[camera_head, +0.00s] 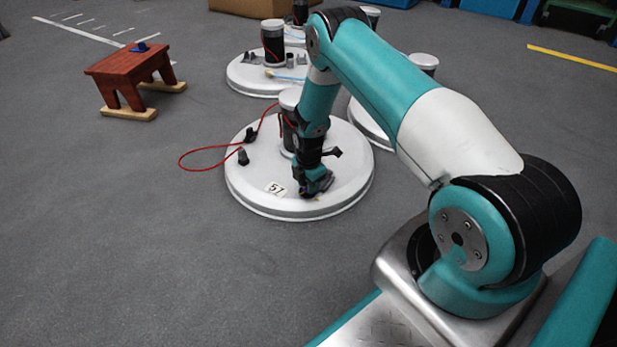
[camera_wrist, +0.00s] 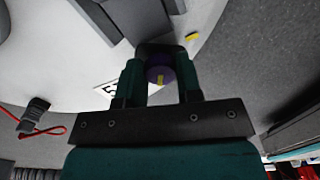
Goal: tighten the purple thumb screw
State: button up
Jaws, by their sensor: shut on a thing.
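The purple thumb screw (camera_wrist: 160,75) shows in the wrist view between my two fingers, near the rim of a white round tank lid. A yellow mark shows on its top. My gripper (camera_wrist: 160,84) is shut on the screw. In the head view my gripper (camera_head: 314,190) points down at the front part of the white lid (camera_head: 250,185), beside the label reading 57 (camera_head: 275,189). The screw is hidden behind my gripper there. The label also shows in part in the wrist view (camera_wrist: 108,88), left of my fingers.
Black fittings (camera_head: 243,156) and a red cable (camera_head: 195,168) lie at the lid's left. A dark cylinder (camera_head: 288,130) stands on the lid behind my gripper. A small yellow piece (camera_wrist: 191,37) is near the screw. A red-brown stool (camera_head: 128,70) stands far left; grey floor between is clear.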

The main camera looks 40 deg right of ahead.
jog(key=m+p, duration=0.3)
jog(key=m, duration=0.2)
jog(key=shift+r+m, duration=0.15)
jog(key=shift+m, duration=0.15)
jog(key=m+p, duration=0.2)
jog(key=m, duration=0.4)
jog(key=shift+s, duration=0.15)
jog(key=m+p, duration=0.1)
jog(key=m, duration=0.4)
jog(key=shift+a+m+p, duration=0.15)
jog(key=shift+m+p, duration=0.2)
jog(key=shift+m, duration=0.05)
jog(key=m, duration=0.6)
jog(key=shift+a+p, duration=0.1)
jog(key=shift+p, duration=0.3)
jog(key=m, duration=0.5)
jog(key=shift+m, duration=0.4)
jog(key=m, duration=0.6)
jog(key=shift+w+p, duration=0.25)
jog(key=shift+p, duration=0.05)
jog(key=m, duration=0.6)
jog(key=shift+w+m, duration=0.1)
jog(key=shift+m, duration=0.3)
jog(key=m, duration=0.6)
